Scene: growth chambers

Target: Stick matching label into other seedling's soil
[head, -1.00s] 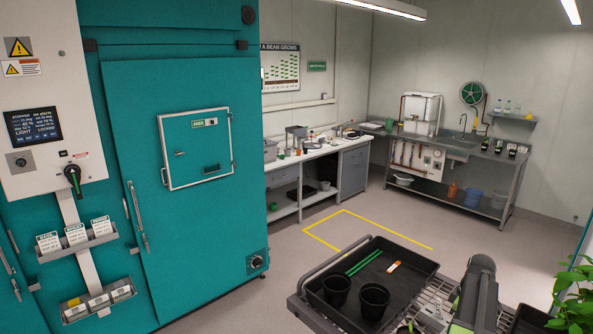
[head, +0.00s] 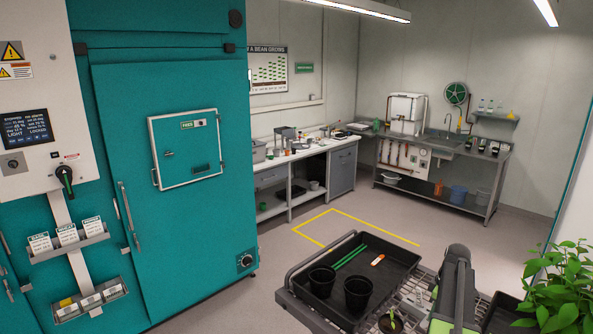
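A black tray (head: 402,250) on a wire rack at lower centre holds two black pots, a left one (head: 322,283) and a right one (head: 358,293). An orange-and-white label-like tag (head: 378,259) lies flat in the tray, beside two green sticks (head: 350,257). A small green seedling (head: 391,321) shows at the bottom edge in front of the tray; its pot is mostly cut off. A grey and green arm part of mine rises right of the tray. My gripper's fingertips are not visible.
A leafy plant (head: 562,290) fills the lower right corner, near another dark tray (head: 500,318). The teal chamber (head: 175,230) stands at left with card holders (head: 68,240). A bench (head: 300,165) and sink table (head: 455,160) stand behind. The floor with yellow tape (head: 375,226) is clear.

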